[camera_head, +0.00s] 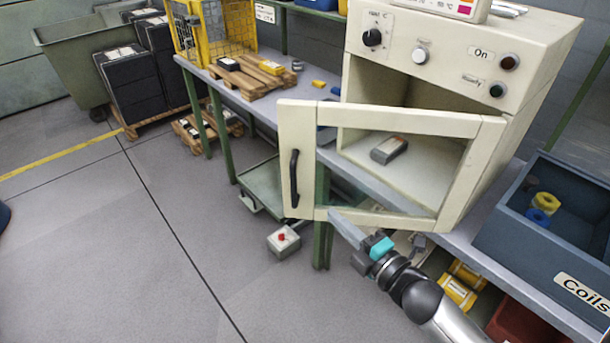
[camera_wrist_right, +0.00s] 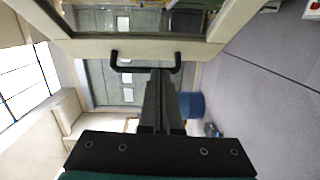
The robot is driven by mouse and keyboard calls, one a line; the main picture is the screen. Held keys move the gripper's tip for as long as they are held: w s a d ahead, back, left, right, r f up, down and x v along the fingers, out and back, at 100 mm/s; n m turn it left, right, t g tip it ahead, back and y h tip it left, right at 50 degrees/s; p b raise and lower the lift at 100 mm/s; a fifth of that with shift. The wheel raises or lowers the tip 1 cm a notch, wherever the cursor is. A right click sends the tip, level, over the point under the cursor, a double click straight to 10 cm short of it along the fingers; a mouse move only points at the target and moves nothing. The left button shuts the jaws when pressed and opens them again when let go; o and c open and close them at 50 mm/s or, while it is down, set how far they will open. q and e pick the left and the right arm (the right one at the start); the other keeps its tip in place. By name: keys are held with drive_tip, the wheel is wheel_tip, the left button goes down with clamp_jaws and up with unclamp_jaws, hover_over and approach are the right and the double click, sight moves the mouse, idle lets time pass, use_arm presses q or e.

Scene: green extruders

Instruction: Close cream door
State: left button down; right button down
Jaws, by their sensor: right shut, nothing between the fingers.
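The cream door (camera_head: 408,121) is a framed door with a see-through middle, standing open on the cream oven-like cabinet (camera_head: 440,73). Its black handle (camera_head: 294,178) is on the left post, away from the cabinet. My right gripper (camera_head: 338,218) is shut and empty, at the door's lower edge near its bottom left corner. In the right wrist view the closed fingers (camera_wrist_right: 160,78) point at the handle (camera_wrist_right: 146,61), their tips overlapping it in the picture. I cannot tell whether they touch the door. My left gripper is not in view.
A grey-blue Coils bin (camera_head: 545,255) stands right of the cabinet on the workbench (camera_head: 468,236). A dark item (camera_head: 389,149) lies inside the cabinet. A grey box with a red button (camera_head: 283,241) is on the floor below the door.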

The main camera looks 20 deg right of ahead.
sight(305, 185)
drive_tip(key=shift+n+y, duration=0.4)
drive_tip(key=shift+n, duration=0.1)
drive_tip(key=x, duration=0.3)
drive_tip(key=r+x, duration=0.1)
drive_tip(key=x, duration=0.2)
drive_tip(key=r+x, duration=0.1)
drive_tip(key=x, duration=0.3)
drive_tip(key=shift+a+r, duration=0.2)
drive_tip(key=shift+a, duration=0.1)
